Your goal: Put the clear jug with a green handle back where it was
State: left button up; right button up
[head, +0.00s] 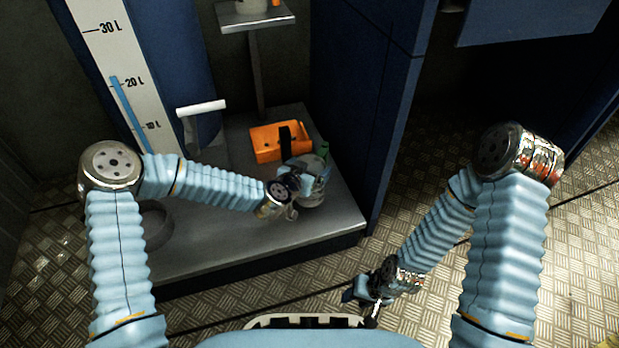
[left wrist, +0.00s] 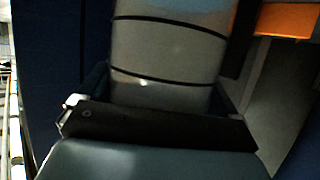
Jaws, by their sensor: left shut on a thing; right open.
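The clear jug (head: 313,198) is at the right part of the grey platform, in front of the orange tray; a bit of its green handle (head: 324,150) shows behind my gripper. My left gripper (head: 304,180) is shut on the jug and hides much of it. In the left wrist view the jug's pale body with dark bands (left wrist: 168,50) stands between the dark fingers (left wrist: 160,125). I cannot tell whether the jug's base touches the platform. My right gripper (head: 362,302) is open and empty, low over the metal floor.
The grey platform (head: 240,238) has free room at its front. The orange tray (head: 264,148) lies behind the jug and shows in the left wrist view (left wrist: 285,20). A blue cabinet wall (head: 362,110) rises close on the right. A litre scale (head: 118,55) and a white-topped lever (head: 201,107) stand left.

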aim_at(315, 170)
pick_arm(q)
jog(key=shift+w+f+b, duration=0.15)
jog(key=shift+f+b, duration=0.15)
jog(key=shift+f, duration=1.4)
jog(key=shift+f, duration=0.2)
jog(key=o, duration=1.5)
jog(key=shift+o, duration=0.2)
jog(key=shift+r, duration=0.2)
jog(key=shift+s+a+r, duration=0.2)
jog(key=shift+s+a, duration=0.05)
jog(key=shift+s, duration=0.05)
jog(key=p+v, duration=0.2)
jog(key=v, duration=0.9)
jog(key=shift+s, duration=0.15)
